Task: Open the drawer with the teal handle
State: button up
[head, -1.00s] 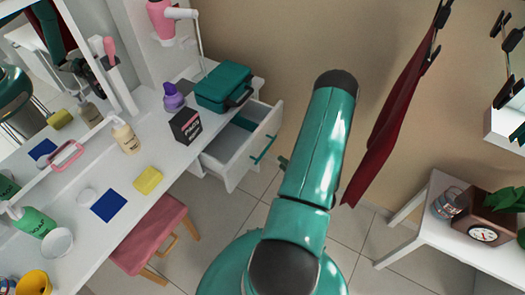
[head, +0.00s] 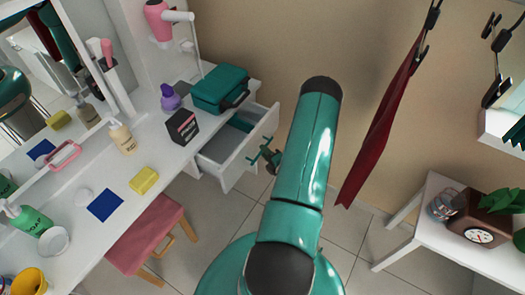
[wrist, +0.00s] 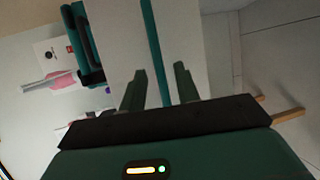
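The white drawer (head: 238,160) under the dressing table stands pulled out, with something teal inside. Its teal bar handle (head: 265,141) is on the front panel, partly hidden by my gripper. My gripper (head: 268,158) is at the handle, just in front of the drawer front. In the wrist view the two fingers of my gripper (wrist: 160,83) are apart, and a teal strip (wrist: 150,40), which looks like the handle, runs between them. I cannot tell whether the fingers touch it.
The white table top (head: 150,205) holds a teal case (head: 220,88), a black box (head: 183,127) and a yellow sponge (head: 144,180). A pink stool (head: 146,235) stands below it. A dark red garment (head: 380,130) hangs at right. A white side table (head: 430,225) stands at right.

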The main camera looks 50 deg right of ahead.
jog(key=shift+x, duration=1.25)
grip_shut()
jog(key=shift+s, duration=0.15)
jog(key=s, duration=0.7)
jog(key=shift+s+d, duration=0.3)
